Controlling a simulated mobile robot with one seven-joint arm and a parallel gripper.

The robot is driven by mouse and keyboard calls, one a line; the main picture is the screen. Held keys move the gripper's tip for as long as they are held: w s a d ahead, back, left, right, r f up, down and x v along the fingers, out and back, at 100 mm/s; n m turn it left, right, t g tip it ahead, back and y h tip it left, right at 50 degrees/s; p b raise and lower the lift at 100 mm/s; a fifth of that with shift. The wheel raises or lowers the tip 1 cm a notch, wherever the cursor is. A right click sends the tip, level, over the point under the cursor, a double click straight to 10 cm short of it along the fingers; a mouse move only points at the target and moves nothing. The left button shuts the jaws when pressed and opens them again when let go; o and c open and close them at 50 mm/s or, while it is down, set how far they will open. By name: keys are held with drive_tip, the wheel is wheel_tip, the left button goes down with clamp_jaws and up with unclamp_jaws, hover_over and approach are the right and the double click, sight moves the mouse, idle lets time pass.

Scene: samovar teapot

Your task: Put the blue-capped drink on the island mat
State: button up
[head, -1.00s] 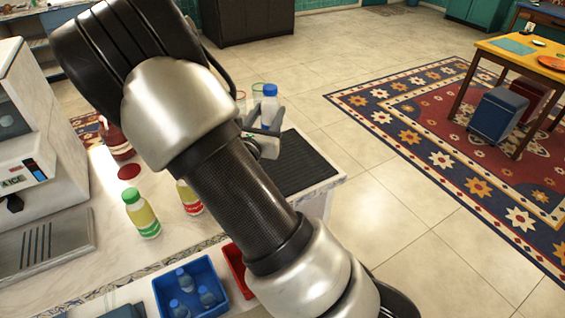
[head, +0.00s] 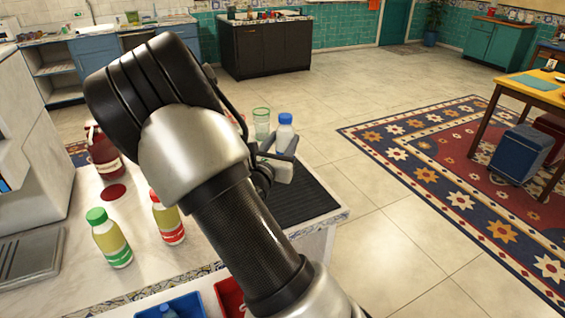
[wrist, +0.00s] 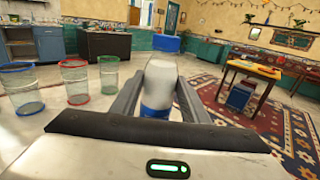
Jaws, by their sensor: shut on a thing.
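The blue-capped drink (head: 285,133) is a clear bottle with a blue cap, held upright between the fingers of my gripper (head: 277,160). In the wrist view the bottle (wrist: 158,82) stands between the two fingers (wrist: 155,100), with a blue band low on it. A black ribbed mat (head: 305,200) lies on the near counter, to the right of and below the gripper in the head view. A dark island (head: 266,48) stands far across the room with items on its top. I cannot make out a mat on it.
Green-capped (head: 110,240) and red-capped (head: 167,220) bottles and a red jug (head: 103,150) stand on the near counter (head: 140,270). Clear glasses, one green-rimmed (head: 261,122), are beside the held bottle. Open tiled floor (head: 385,240) lies right of the counter, then a patterned rug (head: 440,160).

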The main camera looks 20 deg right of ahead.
drive_tip(key=shift+f+b, duration=0.5)
drive_tip(key=shift+f, duration=1.5)
drive_tip(key=shift+f, duration=0.1)
drive_tip(key=shift+f, duration=0.15)
drive_tip(key=o, duration=1.2)
drive_tip(key=shift+o, duration=0.2)
